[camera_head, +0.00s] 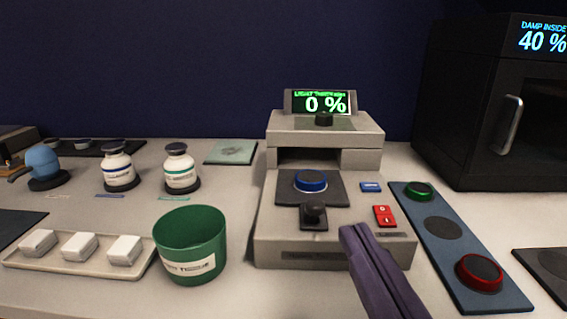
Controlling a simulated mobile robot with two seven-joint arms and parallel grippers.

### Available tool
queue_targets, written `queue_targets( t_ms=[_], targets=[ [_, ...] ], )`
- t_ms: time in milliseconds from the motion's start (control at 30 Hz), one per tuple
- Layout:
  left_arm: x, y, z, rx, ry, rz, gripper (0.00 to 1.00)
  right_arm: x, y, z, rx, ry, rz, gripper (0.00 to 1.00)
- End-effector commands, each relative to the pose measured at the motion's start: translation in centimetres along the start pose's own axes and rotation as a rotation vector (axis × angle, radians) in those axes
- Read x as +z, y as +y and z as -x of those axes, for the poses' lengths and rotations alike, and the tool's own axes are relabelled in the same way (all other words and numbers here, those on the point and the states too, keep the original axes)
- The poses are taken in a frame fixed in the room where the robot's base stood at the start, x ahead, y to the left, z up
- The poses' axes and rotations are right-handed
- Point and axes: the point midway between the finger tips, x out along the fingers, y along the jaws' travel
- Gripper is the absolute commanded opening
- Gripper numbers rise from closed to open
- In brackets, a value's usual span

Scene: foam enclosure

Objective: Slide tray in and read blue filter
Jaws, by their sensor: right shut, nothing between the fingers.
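The grey light meter (325,127) stands in the middle, its display (320,103) showing "0 %". Its dark tray (340,190) is out in front of the slot (308,157). The blue filter (310,181) lies on the tray. The tray's black knob (313,210) is at its front edge. A red switch (384,216) and a small blue label (370,187) are to the right of the tray. My right gripper (354,230) is shut and empty, in front of the meter's front right part, to the right of and nearer than the knob. My left gripper is out of view.
A blue rack (450,258) at right holds a green filter (419,190) and a red filter (479,271), with an empty dark spot between. A green bin (190,243) stands left of the meter. A black cabinet (490,110) is at back right.

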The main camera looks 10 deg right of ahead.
Motion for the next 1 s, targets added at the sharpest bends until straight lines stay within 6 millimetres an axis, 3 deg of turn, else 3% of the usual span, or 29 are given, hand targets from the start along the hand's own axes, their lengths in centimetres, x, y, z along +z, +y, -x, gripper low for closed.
queue_targets(
  t_ms=[33, 100, 267, 800, 1000],
  targets=[
    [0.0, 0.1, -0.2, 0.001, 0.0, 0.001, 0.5, -1.7, 0.3, 0.6, 0.005, 0.067, -0.054, 0.0],
    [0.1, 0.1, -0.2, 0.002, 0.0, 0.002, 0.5, -3.0, 0.6, 1.2, 0.009, 0.127, -0.106, 0.0],
    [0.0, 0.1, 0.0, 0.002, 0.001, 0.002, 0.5, -3.8, 0.8, 0.7, 0.01, 0.161, -0.138, 0.0],
    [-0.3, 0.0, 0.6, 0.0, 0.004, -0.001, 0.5, -5.4, 0.9, -9.7, 0.01, 0.156, -0.132, 0.0],
    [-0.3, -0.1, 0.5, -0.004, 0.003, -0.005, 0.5, -5.8, 1.0, -11.8, 0.011, 0.158, -0.132, 0.0]
  ],
)
